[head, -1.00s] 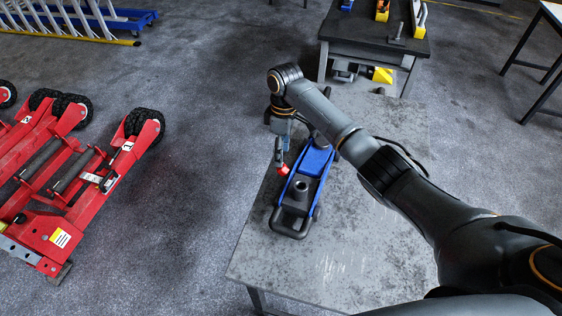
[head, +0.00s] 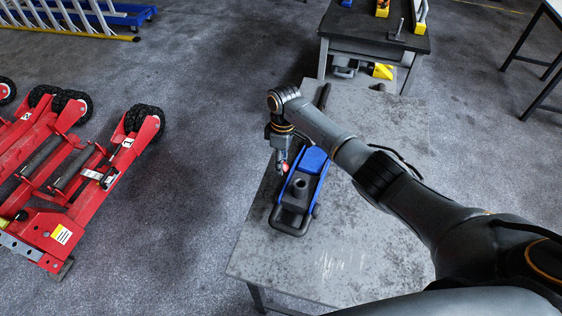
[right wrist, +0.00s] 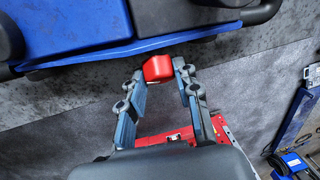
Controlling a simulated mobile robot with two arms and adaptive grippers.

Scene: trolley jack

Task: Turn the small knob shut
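The small red knob (right wrist: 158,68) sits at the side of the blue trolley jack (head: 314,160), which stands on the grey table. My right gripper (head: 284,164) is at the jack's left side in the head view, pointing down at the knob (head: 285,168). In the right wrist view the two fingertips of my right gripper (right wrist: 160,70) stand either side of the knob, very near it. I cannot tell whether they press on it. The blue jack body (right wrist: 110,52) lies just beyond the knob. My left gripper is out of view.
The jack stands on a worn grey table (head: 365,235) with bare surface in front and to the right. A dark workbench (head: 372,42) with tools is behind. Red wheeled equipment (head: 75,190) stands on the floor at the left.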

